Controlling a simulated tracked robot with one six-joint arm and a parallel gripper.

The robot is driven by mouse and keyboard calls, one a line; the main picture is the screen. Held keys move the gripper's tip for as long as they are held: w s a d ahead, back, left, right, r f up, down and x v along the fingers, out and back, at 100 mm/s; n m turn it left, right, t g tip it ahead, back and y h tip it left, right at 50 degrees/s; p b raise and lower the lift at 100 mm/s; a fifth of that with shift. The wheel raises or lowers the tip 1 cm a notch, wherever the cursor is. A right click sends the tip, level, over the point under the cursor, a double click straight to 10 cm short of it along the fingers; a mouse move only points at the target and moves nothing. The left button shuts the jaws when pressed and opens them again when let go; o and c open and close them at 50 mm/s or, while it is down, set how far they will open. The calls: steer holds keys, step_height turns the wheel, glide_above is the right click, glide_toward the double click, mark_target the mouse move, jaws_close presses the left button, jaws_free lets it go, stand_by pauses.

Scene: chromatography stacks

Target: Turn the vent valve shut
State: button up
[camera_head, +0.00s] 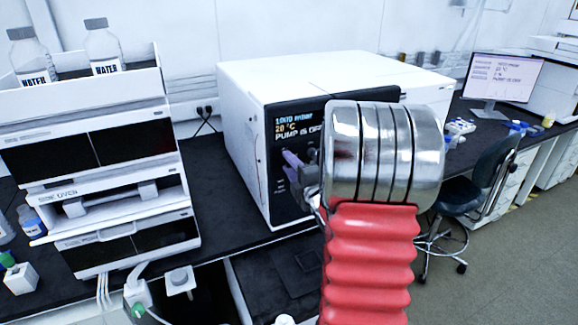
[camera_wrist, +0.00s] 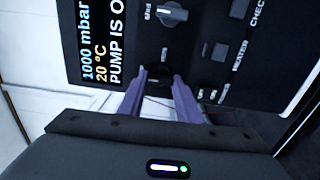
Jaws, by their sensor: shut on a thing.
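A white vacuum oven (camera_head: 251,165) with a black front panel stands on the bench in the head view. In the wrist view its panel appears turned on its side, with a display (camera_wrist: 97,45) reading 1000 mbar, 20 °C and part of a pump line. My gripper (camera_wrist: 155,76) has its two purple fingers on either side of a small dark knob (camera_wrist: 156,75) on the panel, shut on it. The knob is mostly hidden between the fingertips, and I cannot read a label for it. In the head view my gripper (camera_head: 297,162) is at the panel, partly behind my arm.
A grey knob (camera_wrist: 170,14) with a pointer sits beside the gripped one, with square buttons (camera_wrist: 219,53) near the HEATER label. A stack of white instruments (camera_head: 95,130) with water bottles (camera_head: 103,48) on top stands left. A chair (camera_head: 483,195) is at right.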

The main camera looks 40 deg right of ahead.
steer(key=shift+a+f, duration=0.25)
steer(key=o, duration=1)
steer(key=shift+d+r, duration=0.15)
steer(key=shift+o, duration=0.2)
steer(key=shift+s, duration=0.1)
steer(key=v, duration=1.3)
steer(key=shift+s, duration=0.25)
